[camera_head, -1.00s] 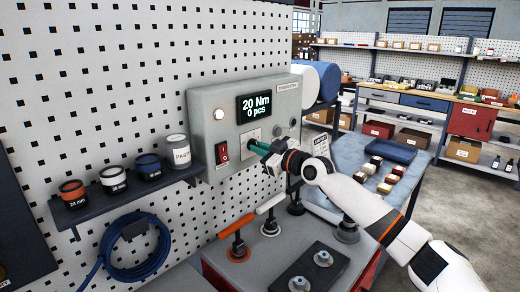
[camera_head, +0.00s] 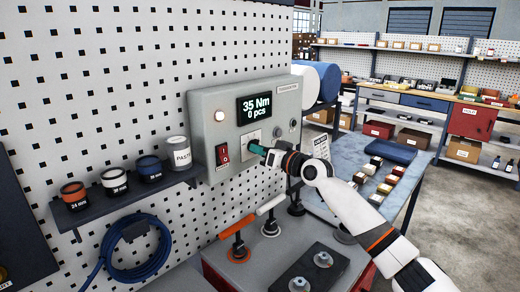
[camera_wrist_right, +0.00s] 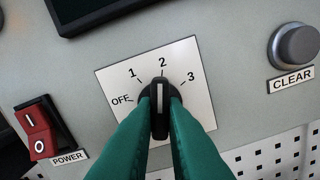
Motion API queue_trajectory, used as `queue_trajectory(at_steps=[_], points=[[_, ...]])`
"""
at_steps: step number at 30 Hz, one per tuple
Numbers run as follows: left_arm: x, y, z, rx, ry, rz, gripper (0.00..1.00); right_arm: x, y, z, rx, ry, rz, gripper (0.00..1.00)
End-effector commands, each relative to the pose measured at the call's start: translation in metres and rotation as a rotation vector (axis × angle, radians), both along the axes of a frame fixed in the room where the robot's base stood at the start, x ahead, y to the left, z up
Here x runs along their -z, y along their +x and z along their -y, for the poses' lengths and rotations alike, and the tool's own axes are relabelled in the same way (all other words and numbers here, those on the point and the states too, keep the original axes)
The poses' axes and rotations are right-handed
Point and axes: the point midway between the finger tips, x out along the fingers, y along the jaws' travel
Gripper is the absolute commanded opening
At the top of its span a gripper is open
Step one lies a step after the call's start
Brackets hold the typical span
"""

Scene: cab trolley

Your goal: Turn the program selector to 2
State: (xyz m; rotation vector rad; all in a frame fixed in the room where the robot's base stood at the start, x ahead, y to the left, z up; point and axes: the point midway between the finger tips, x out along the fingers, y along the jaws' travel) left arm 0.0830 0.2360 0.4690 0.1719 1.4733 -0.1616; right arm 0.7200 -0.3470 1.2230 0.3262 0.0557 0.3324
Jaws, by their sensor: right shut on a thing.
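The program selector (camera_wrist_right: 160,95) is a black knob with a white pointer mark on a white plate (camera_wrist_right: 195,60) lettered OFF, 1, 2 and 3. In the right wrist view its pointer is upright, toward the 2. My right gripper (camera_wrist_right: 160,112), with green fingers, is shut on the knob, one finger on each side. In the head view the gripper (camera_head: 259,149) hides most of the knob. The display (camera_head: 254,107) on the grey control box (camera_head: 212,135) reads 35 Nm, 0 pcs. My left gripper is out of view.
A red power switch (camera_wrist_right: 43,132) is left of the plate and a grey CLEAR button (camera_wrist_right: 295,45) is right of it. Below the box stand levers with orange (camera_head: 236,226) and white (camera_head: 270,205) handles. A shelf (camera_head: 125,195) with jars is at left.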

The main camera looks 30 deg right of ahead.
Motion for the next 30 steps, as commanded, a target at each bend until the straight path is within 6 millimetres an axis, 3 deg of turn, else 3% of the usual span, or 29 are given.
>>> queue_trajectory(at_steps=[20,21,24,30], points=[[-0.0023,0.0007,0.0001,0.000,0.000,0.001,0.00,-0.0009,0.0000,0.0004,0.002,0.061,-0.020,0.00],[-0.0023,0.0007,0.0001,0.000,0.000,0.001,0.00,-0.0009,0.0000,0.0004,0.002,0.061,-0.020,0.17],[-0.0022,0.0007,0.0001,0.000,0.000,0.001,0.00,-0.0008,0.0000,0.0004,0.001,0.061,-0.019,0.33],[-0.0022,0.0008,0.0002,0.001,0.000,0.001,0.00,-0.0006,0.0000,0.0002,0.000,0.060,-0.020,0.33]])
